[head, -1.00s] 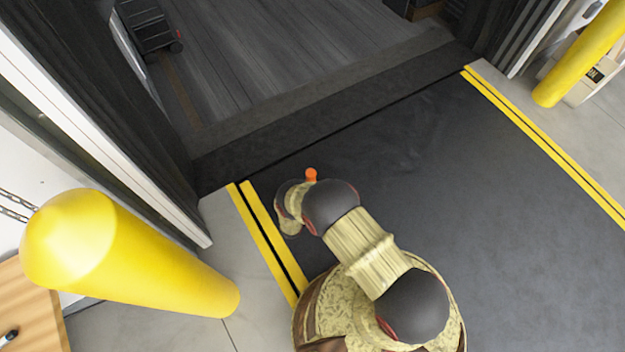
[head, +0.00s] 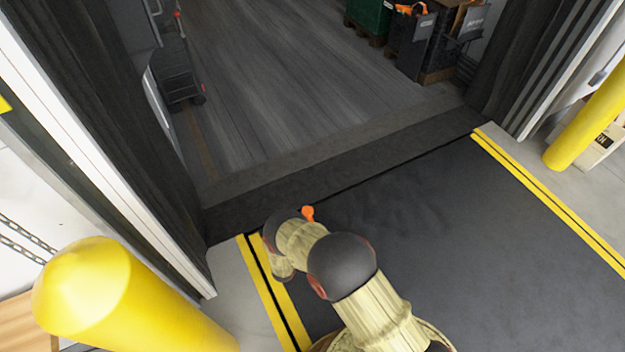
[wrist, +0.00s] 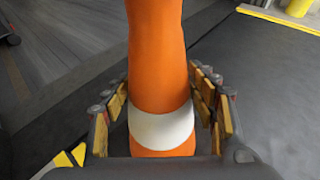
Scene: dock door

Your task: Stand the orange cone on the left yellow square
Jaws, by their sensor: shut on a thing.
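The orange cone (wrist: 158,65) with a white band fills the middle of the wrist view. My gripper (wrist: 162,115) is shut on it, with padded fingers on both sides. In the head view only a small orange part of the cone (head: 307,213) shows past my arm, and the fingers are hidden there. The cone is held over the dark dock plate, near the left yellow-and-black floor stripe. I cannot make out the left yellow square in any view.
A yellow bollard (head: 120,295) stands at the lower left, another (head: 590,115) at the right. Yellow lines (head: 545,195) edge the dark plate (head: 440,220). Beyond the doorway is a grey trailer floor (head: 280,80) with a dark cart (head: 180,85) at left and crates (head: 410,45) at right.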

